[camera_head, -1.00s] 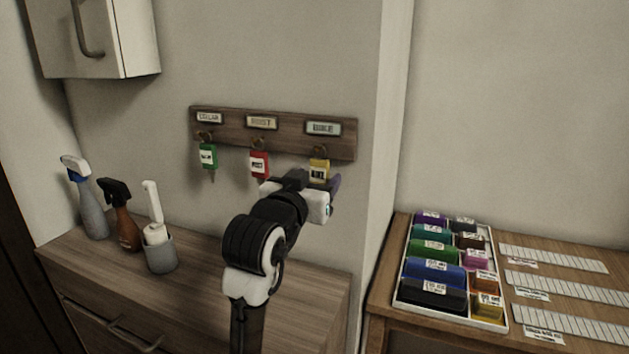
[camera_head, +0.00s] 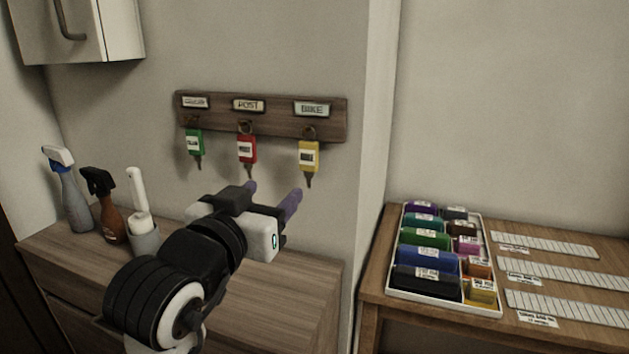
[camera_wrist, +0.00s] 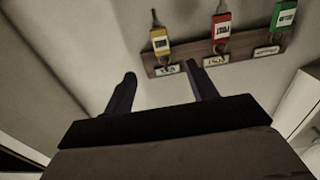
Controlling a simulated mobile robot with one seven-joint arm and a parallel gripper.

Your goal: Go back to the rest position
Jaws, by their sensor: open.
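My gripper (camera_head: 270,195) is open and empty, in front of the wall and below the key rack. Its two purple-grey fingers are spread apart, and they also show in the wrist view (camera_wrist: 163,90). The wooden key rack (camera_head: 285,122) is fixed to the wall. A green-tagged key (camera_head: 194,143), a red-tagged key (camera_head: 246,150) and a yellow-tagged key (camera_head: 309,154) hang from its hooks under labels. The yellow key hangs under the label BIKE and the red one under POST. The gripper is apart from all three keys. The rack appears upside down in the wrist view (camera_wrist: 205,58).
A wooden cabinet (camera_head: 285,262) stands below my arm. Two spray bottles (camera_head: 68,195) (camera_head: 106,208) and a holder with a white handle (camera_head: 144,240) stand on its left. A tray (camera_head: 440,301) of coloured blocks lies on the right table. A wall cupboard (camera_head: 120,35) hangs upper left.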

